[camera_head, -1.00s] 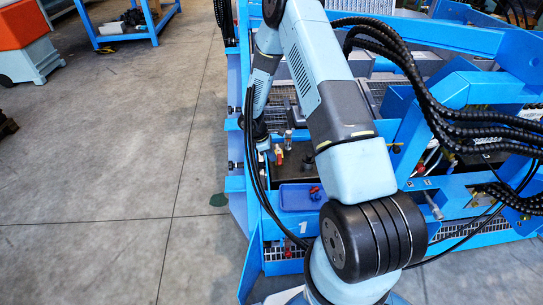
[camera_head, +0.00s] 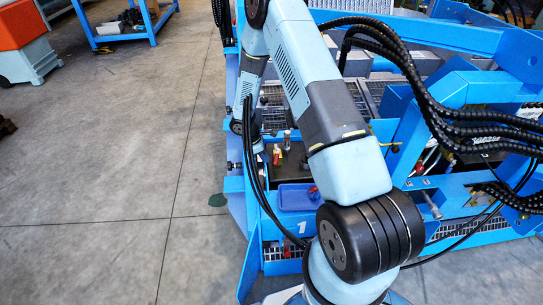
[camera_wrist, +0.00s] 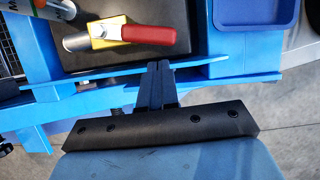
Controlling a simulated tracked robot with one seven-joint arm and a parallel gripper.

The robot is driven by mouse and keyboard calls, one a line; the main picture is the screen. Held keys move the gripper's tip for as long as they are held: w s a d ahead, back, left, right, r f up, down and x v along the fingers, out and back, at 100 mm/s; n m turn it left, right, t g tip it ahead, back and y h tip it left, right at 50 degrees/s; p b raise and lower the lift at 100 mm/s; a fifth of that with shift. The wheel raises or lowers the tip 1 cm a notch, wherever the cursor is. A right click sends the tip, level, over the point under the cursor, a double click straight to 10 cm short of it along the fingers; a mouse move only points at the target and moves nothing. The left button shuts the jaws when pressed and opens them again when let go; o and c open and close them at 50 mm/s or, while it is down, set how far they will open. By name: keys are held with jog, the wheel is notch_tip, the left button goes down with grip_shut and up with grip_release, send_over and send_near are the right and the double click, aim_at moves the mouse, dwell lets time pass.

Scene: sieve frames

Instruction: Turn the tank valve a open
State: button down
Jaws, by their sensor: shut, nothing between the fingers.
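The valve has a yellow body (camera_wrist: 106,32), a short grey pipe end (camera_wrist: 76,42) at its left and a red lever (camera_wrist: 148,34) pointing right in the wrist view. It sits over a black tank (camera_wrist: 195,48). In the head view the valve (camera_head: 276,154) shows small, right of my wrist. My gripper (camera_wrist: 158,68) is shut and empty, its black fingertips over the tank's edge, just below the red lever in the wrist view. A gap shows between fingertips and lever; their height difference is unclear. In the head view my fingers cannot be made out.
A blue tray (camera_wrist: 255,14) lies right of the tank; it also shows in the head view (camera_head: 297,198). A blue frame rail (camera_wrist: 215,72) runs along the tank's near edge. Open floor (camera_head: 110,170) lies left of the machine.

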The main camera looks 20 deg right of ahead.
aim_at(277, 157)
jog(key=w+a+r+m+g, duration=0.1)
jog(key=w+a+r+m, duration=0.3)
jog(key=r, duration=0.5)
jog(key=s+d+f+n, duration=0.1)
jog(key=s+d+f, duration=0.2)
jog(key=d+f, duration=0.2)
jog(key=shift+w+a+x, duration=0.3)
jog(key=shift+x, duration=1.6)
jog(key=shift+s+f, duration=0.15)
jog(key=shift+s+d+n+t, duration=0.25)
jog(key=shift+s+d+n, duration=0.05)
jog(key=shift+n, duration=0.45)
jog(key=shift+s+d+n+t, duration=0.25)
jog(key=shift+s+d+n, duration=0.1)
jog(key=shift+n, duration=0.4)
